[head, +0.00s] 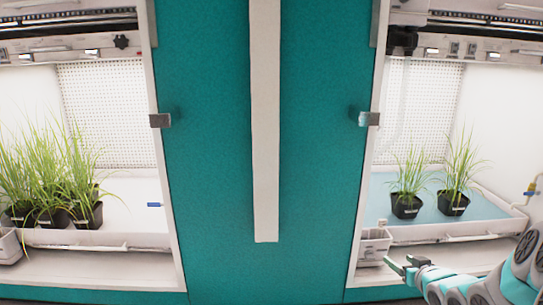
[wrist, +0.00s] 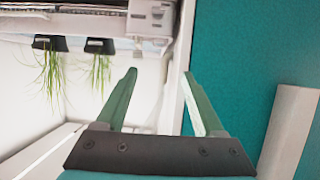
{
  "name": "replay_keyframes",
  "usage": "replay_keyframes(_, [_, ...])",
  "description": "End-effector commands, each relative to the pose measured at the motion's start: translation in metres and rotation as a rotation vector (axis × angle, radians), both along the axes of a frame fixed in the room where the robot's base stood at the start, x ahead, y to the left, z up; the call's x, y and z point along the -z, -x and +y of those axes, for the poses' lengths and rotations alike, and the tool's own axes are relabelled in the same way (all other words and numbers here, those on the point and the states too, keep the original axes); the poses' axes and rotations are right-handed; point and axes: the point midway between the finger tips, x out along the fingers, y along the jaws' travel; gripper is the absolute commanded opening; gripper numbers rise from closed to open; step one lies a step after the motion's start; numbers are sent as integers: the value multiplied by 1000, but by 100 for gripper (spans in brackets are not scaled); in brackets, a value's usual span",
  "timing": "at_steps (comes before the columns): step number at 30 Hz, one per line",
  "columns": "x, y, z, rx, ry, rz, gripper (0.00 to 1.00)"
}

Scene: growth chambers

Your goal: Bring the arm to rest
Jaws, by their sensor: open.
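My arm (head: 490,285) reaches in from the lower right of the head view. The wrist picture is upside down, with the plants hanging from the top. Whether the fingers touch the chamber's edge cannot be told.
Two potted grasses (head: 406,205) (head: 454,202) stand on a blue-lined tray (head: 482,233) in the right chamber. The left chamber holds several potted grasses (head: 88,212) and a blue tag (head: 154,205). A teal panel (head: 210,150) with a white vertical bar (head: 265,120) separates the chambers.

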Motion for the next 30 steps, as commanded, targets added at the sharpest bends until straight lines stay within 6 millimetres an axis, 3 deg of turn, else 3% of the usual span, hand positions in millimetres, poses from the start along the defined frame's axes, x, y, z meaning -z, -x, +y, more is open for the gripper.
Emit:
replay_keyframes(8, [-7, 10, 8, 20, 43, 99, 70])
replay_keyframes(17, [-18, 41, 23, 65, 99, 284, 70])
replay_keyframes(23, [-37, 94, 47, 112, 137, 498, 70])
replay_keyframes(30, [-68, 197, 98, 149, 127, 808, 70])
